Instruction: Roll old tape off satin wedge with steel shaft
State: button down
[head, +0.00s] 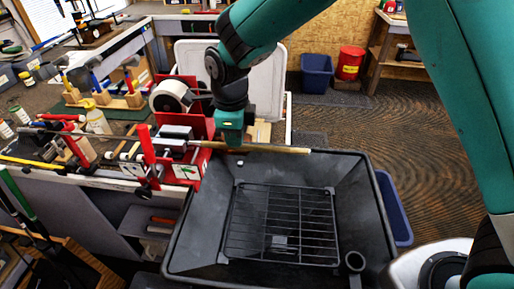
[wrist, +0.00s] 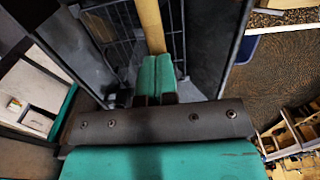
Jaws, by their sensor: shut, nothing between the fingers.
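The steel shaft (head: 105,134) lies level through the red-and-grey vise (head: 176,133). Its tan taped end (head: 285,149) sticks out to the right over the black basin (head: 345,170). In the wrist view the tape (wrist: 149,22) runs up from the fingertips. My gripper (head: 231,146) points down at the tape near the vise. Its green fingers (wrist: 157,76) are shut with nothing between them, close against or above the tape; I cannot tell whether they touch it. The wedge head cannot be made out.
A wire rack (head: 280,225) lies in the basin. A tape roll (head: 171,97) stands behind the vise, and tools and bottles crowd the bench at left. A blue bin (head: 316,72) and red can (head: 349,62) stand on the floor behind. Open floor lies to the right.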

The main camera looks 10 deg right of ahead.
aim_at(304, 150)
jog(key=shift+s+d+f, duration=0.1)
jog(key=shift+s+d, duration=0.15)
jog(key=shift+d, duration=0.4)
jog(key=shift+s+d, duration=0.2)
jog(key=shift+d, duration=0.45)
jog(key=shift+d, duration=0.1)
jog(key=shift+s+d+b, duration=0.1)
jog(key=shift+s+d, duration=0.1)
jog(key=shift+d, duration=0.45)
jog(key=shift+s+d+b, duration=0.1)
jog(key=shift+s+d, duration=0.15)
jog(key=shift+d, duration=0.45)
jog(key=shift+s+d+b, duration=0.1)
jog(key=shift+s+d, duration=0.1)
jog(key=shift+d, duration=0.45)
jog(key=shift+s+d, duration=0.25)
jog(key=shift+d, duration=0.45)
jog(key=shift+s+d, duration=0.2)
jog(key=shift+d, duration=0.5)
jog(key=shift+s+d, duration=0.25)
jog(key=shift+d, duration=0.45)
jog(key=shift+d, duration=0.1)
jog(key=shift+s+d, duration=0.2)
jog(key=shift+d, duration=0.45)
jog(key=shift+s+d, duration=0.25)
jog(key=shift+d, duration=0.45)
jog(key=shift+s+d, duration=0.2)
jog(key=shift+d, duration=0.45)
